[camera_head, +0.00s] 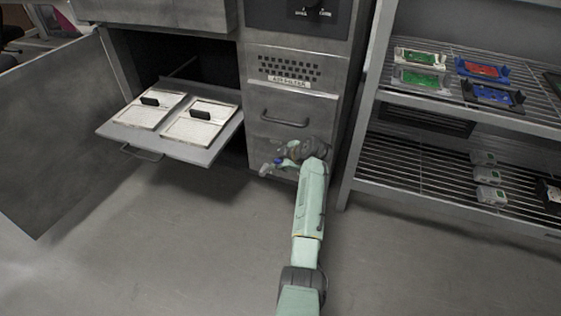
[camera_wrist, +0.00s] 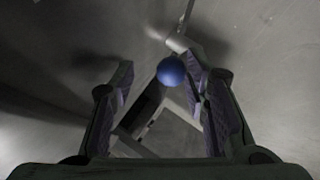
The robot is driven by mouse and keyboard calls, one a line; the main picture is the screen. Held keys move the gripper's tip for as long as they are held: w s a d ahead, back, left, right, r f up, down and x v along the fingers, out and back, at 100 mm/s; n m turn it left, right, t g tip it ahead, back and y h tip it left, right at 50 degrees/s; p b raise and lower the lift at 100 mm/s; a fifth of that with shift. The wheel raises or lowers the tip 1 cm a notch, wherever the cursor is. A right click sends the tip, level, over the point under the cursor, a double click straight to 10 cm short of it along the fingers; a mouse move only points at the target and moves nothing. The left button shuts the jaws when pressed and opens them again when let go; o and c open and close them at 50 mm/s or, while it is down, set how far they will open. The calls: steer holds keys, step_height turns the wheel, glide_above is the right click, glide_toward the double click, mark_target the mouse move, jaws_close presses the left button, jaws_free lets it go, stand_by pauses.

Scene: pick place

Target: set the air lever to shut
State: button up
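The blue ball knob of the air lever (camera_wrist: 171,71) shows in the wrist view between my fingers, nearer the right one. A pale rod or fitting lies just above it. My gripper (camera_wrist: 158,82) is open, with a finger on each side of the ball; I cannot tell whether the right finger touches it. In the head view my gripper (camera_head: 282,164) is low in front of the metal cabinet, below its drawer handle. A bit of the blue knob (camera_head: 278,162) shows there beside a pale grey fitting (camera_head: 265,170). My gripper hides most of the lever, so its setting is unclear.
A drawer (camera_head: 222,137) with two pale lidded panels is pulled out on the left, beside an open cabinet door (camera_head: 60,125). A wire shelf rack (camera_head: 352,150) with coloured parts stands close on the right. The front floor (camera_head: 170,250) is clear.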

steer(key=shift+w+d+r, duration=0.15)
steer(key=shift+d+r, duration=0.05)
steer(key=shift+r, duration=0.15)
steer(key=s+a+r+p, duration=0.3)
steer(key=s+r+p, duration=0.2)
steer(key=r+p, duration=0.5)
steer(key=shift+r+p, duration=0.35)
steer(key=shift+p, duration=0.45)
steer(key=shift+c, duration=0.3)
